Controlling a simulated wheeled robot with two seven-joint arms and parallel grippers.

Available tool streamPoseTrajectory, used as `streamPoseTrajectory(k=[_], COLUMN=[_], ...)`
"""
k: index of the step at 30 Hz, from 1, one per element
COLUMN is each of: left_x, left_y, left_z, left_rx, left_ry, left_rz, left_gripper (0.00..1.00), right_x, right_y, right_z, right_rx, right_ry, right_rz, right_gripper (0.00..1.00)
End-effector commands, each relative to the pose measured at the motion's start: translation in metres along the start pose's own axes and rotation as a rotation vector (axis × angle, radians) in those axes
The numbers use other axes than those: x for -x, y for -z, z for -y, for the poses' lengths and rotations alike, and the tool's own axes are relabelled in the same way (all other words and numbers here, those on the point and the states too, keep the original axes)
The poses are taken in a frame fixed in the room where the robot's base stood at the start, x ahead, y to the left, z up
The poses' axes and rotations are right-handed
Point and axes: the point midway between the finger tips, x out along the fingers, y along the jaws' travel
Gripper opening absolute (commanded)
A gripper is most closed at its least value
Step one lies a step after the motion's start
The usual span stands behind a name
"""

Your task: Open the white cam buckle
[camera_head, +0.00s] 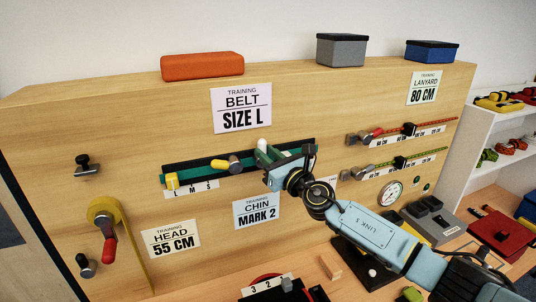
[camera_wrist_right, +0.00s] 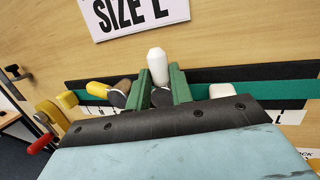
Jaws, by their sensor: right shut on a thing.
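The white cam buckle shows its white lever (camera_head: 264,146) pointing up from the green and black belt strap on the wooden board. In the right wrist view the white lever (camera_wrist_right: 157,65) stands upright, with its dark grey body (camera_wrist_right: 161,97) below it. My right gripper (camera_head: 268,156) is at this buckle. Its two green fingers (camera_wrist_right: 162,85) are on either side of the buckle and shut on it. The lower part of the buckle is partly hidden by the fingers in the head view. My left gripper is not in view.
A second buckle with a yellow lever (camera_head: 219,164) sits left on the same strap, near a yellow block (camera_head: 172,181). A white piece (camera_wrist_right: 221,90) is right of the fingers. A yellow strap with a red handle (camera_head: 109,250) hangs at left. Lanyard straps (camera_head: 415,130) are right.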

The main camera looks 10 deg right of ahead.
Motion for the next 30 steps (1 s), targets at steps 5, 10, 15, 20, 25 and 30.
streamPoseTrajectory(k=[5, 10, 15, 20, 25, 30], left_x=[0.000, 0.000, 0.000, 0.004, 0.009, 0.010], left_y=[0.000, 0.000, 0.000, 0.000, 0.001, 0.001], left_z=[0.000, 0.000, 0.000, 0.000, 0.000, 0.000], left_rx=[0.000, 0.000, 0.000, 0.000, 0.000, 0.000], left_ry=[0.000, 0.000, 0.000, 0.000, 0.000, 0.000], left_rz=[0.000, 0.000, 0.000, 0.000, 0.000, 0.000], left_gripper=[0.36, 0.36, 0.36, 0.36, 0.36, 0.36], right_x=[0.000, 0.000, 0.001, 0.011, 0.040, 0.076], right_y=[0.000, 0.000, 0.000, 0.000, 0.000, 0.001], right_z=[0.000, 0.000, 0.000, 0.000, 0.000, 0.000], right_rx=[0.001, 0.000, 0.000, -0.001, 0.000, 0.000], right_ry=[-0.001, -0.001, -0.001, -0.001, -0.002, -0.001], right_rz=[0.000, 0.000, 0.000, -0.002, -0.003, -0.002], right_gripper=[0.35, 0.43, 0.43, 0.43, 0.43, 0.43])
